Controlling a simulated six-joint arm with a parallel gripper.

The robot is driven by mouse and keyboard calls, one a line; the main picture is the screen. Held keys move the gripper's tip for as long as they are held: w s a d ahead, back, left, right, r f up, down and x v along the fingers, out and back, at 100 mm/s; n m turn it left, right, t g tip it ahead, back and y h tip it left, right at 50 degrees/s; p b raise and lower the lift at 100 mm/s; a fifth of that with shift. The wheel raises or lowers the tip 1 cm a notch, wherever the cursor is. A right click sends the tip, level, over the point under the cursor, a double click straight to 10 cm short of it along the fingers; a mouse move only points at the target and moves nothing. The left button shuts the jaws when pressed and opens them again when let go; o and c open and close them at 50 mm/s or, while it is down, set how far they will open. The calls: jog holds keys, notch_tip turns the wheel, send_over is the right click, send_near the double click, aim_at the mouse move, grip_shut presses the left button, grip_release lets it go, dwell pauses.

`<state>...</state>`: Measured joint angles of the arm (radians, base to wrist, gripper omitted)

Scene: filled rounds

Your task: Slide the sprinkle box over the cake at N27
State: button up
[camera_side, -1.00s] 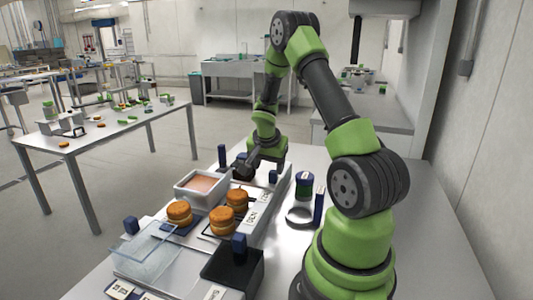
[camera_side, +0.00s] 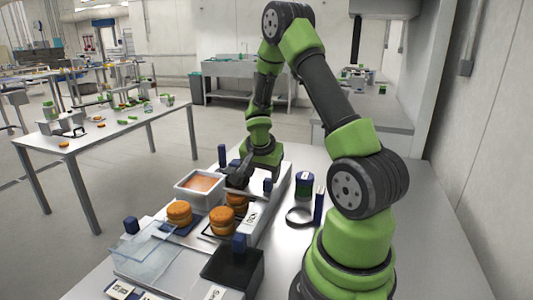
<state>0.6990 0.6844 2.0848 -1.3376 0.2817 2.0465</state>
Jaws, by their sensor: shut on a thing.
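The sprinkle box (camera_side: 184,195) is a white open tray with a pinkish-orange fill, at the back left of the work surface. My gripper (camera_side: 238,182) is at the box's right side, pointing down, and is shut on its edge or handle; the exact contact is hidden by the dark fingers. Round orange-brown cakes stand in front: one at left (camera_side: 179,213), one in the middle (camera_side: 221,221), and one behind right (camera_side: 238,201), partly covered from above by the gripper and a grey bar. White labels (camera_side: 252,218) lie along the right edge; I cannot read N27 surely.
A clear lid or plate (camera_side: 145,250) lies at front left, and a black bin (camera_side: 232,268) at front right. Blue posts (camera_side: 239,243) stand up around the station.

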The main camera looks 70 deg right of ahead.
aim_at(267, 190)
jog(key=shift+g+y, duration=0.4)
jog(key=shift+y, duration=0.1)
jog(key=shift+s+a+f, duration=0.4)
jog(key=shift+a+f, duration=0.25)
jog(key=shift+f, duration=0.15)
jog(key=shift+s+a+f, duration=0.35)
jog(key=shift+a+f, duration=0.25)
jog(key=shift+f, duration=0.15)
jog(key=o, duration=0.4)
jog(key=shift+o, duration=0.2)
jog(key=shift+r, duration=0.45)
jog(key=o, duration=0.5)
notch_tip(267, 190, up, 5)
jog(key=shift+d+r, duration=0.15)
jog(key=shift+o, duration=0.2)
jog(key=shift+r, duration=0.45)
